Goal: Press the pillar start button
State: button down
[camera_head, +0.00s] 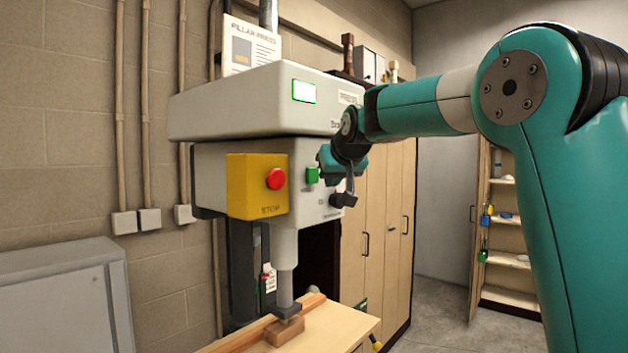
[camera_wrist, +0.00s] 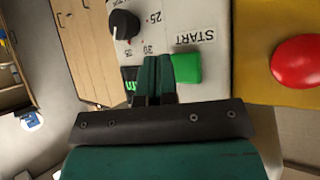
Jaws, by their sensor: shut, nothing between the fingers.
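The pillar press (camera_head: 240,105) stands against the brick wall. Its green start button (camera_head: 312,175) is on the front face, right of the yellow stop box (camera_head: 240,200) with its red button (camera_head: 276,179). In the wrist view the start button (camera_wrist: 187,68) lies beside the START label (camera_wrist: 195,37). My gripper (camera_head: 326,160) is in front of the press face, just right of the start button. In the wrist view my gripper's fingers (camera_wrist: 158,62) are together and empty, their tips immediately left of the button. I cannot tell whether they touch it.
A black dial (camera_wrist: 124,24) and a lit green display (camera_wrist: 131,86) are left of the fingers in the wrist view. A wooden block (camera_head: 285,331) sits under the press ram. Wooden cabinets (camera_head: 385,230) stand behind, and a grey cabinet (camera_head: 60,300) at left.

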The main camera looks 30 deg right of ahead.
jog(key=s, duration=0.1)
jog(key=s+d+b, duration=0.1)
jog(key=s, duration=0.1)
jog(key=shift+s+d, duration=0.1)
jog(key=shift+s, duration=0.05)
dwell(0.6)
jog(key=s+a+f+n+g+y+b, duration=0.1)
jog(key=s+a+f+n+g+y, duration=0.1)
jog(key=s+a+f, duration=0.6)
jog(key=s+a+f+n+g+y+b, duration=0.1)
jog(key=s+a+f+n+g+y, duration=0.25)
jog(key=a+f, duration=0.5)
jog(key=s+a+f+n+g, duration=0.1)
jog(key=s+a+f, duration=0.2)
jog(key=s, duration=0.4)
jog(key=s+a+f+n+g, duration=0.1)
jog(key=s+a+f, duration=0.3)
jog(key=s, duration=0.4)
jog(key=s+a+f+n+g+b, duration=0.1)
jog(key=s+a+f+g, duration=0.2)
jog(key=s, duration=0.4)
jog(key=shift+s+a+f+y, duration=0.15)
jog(key=shift+s+f+y, duration=0.1)
jog(key=shift+y, duration=0.1)
